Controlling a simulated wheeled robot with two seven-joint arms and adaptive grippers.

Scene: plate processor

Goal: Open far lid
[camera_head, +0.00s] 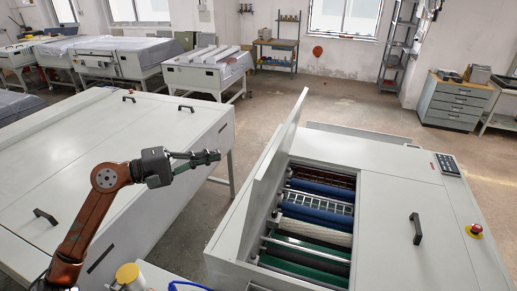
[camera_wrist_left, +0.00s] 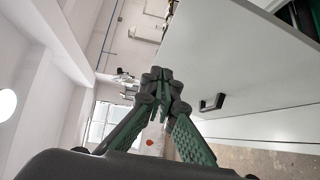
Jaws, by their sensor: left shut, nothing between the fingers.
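The grey-white machine on the right has one lid (camera_head: 268,160) raised steeply, leaving several rollers (camera_head: 312,212) exposed. A closed section (camera_head: 385,185) with a black handle (camera_head: 415,229) lies right of the opening. My left gripper (camera_head: 212,156) is shut and empty, left of the raised lid in the picture and apart from it. In the left wrist view the gripper (camera_wrist_left: 162,85) shows its fingertips together, with a pale panel (camera_wrist_left: 230,60) and a black handle (camera_wrist_left: 212,103) beyond. I cannot tell which lid that handle belongs to. My right gripper is not in view.
Another long pale machine (camera_head: 95,150) with closed lids and black handles stands on the left, under my left arm. A red stop button (camera_head: 475,230) and keypad (camera_head: 447,165) sit on the right machine. Bare floor (camera_head: 265,100) lies behind the machines.

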